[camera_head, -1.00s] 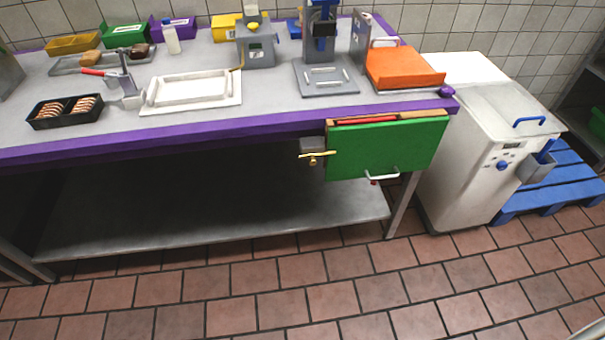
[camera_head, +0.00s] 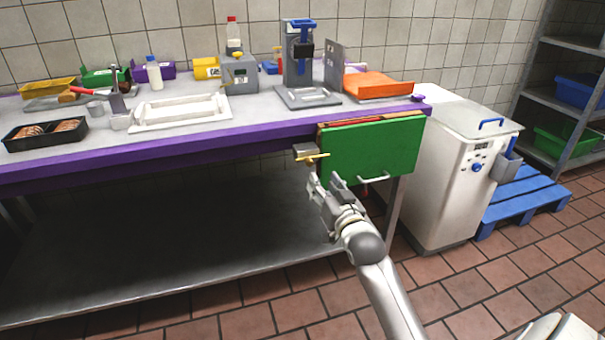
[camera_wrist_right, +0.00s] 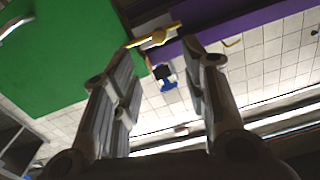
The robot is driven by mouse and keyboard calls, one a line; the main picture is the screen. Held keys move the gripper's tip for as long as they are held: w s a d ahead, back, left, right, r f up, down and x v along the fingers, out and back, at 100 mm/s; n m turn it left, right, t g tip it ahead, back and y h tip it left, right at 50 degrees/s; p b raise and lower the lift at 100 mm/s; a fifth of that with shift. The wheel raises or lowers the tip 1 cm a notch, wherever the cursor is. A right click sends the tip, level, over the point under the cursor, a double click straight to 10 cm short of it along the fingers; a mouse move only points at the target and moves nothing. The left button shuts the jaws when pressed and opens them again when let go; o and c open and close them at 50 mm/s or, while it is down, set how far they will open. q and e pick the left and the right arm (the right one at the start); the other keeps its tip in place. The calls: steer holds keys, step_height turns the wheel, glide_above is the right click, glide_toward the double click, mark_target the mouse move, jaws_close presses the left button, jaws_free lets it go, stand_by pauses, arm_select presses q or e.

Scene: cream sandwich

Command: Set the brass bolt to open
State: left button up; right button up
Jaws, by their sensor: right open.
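The brass bolt (camera_head: 312,158) is on a grey block at the left edge of a green door (camera_head: 370,150), under the table's purple edge. Its bar lies about level. In the right wrist view the brass bolt (camera_wrist_right: 154,37) lies ahead of the fingertips, across the gap between them. My right gripper (camera_head: 324,182) is just below the bolt and pointing up at it. Its two fingers (camera_wrist_right: 158,52) are apart with nothing between them, and I see no clear contact with the bolt. My left gripper is not in view.
A pale handle (camera_head: 373,179) sits low on the green door. The table (camera_head: 150,136) carries trays, tubs and devices. A white machine (camera_head: 440,190) stands right of the table, beside a blue pallet (camera_head: 525,198). The space under the table is open above a lower shelf (camera_head: 150,275).

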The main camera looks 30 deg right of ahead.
mark_target(310, 164)
steer(key=b+x, duration=0.1)
steer(key=x, duration=0.7)
steer(key=shift+w+f, duration=0.1)
steer(key=shift+w, duration=0.15)
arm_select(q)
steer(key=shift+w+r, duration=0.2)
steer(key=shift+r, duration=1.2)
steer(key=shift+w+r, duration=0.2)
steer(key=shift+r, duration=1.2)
arm_select(e)
steer(key=shift+w+d, duration=0.2)
steer(key=shift+w, duration=0.45)
jaws_close()
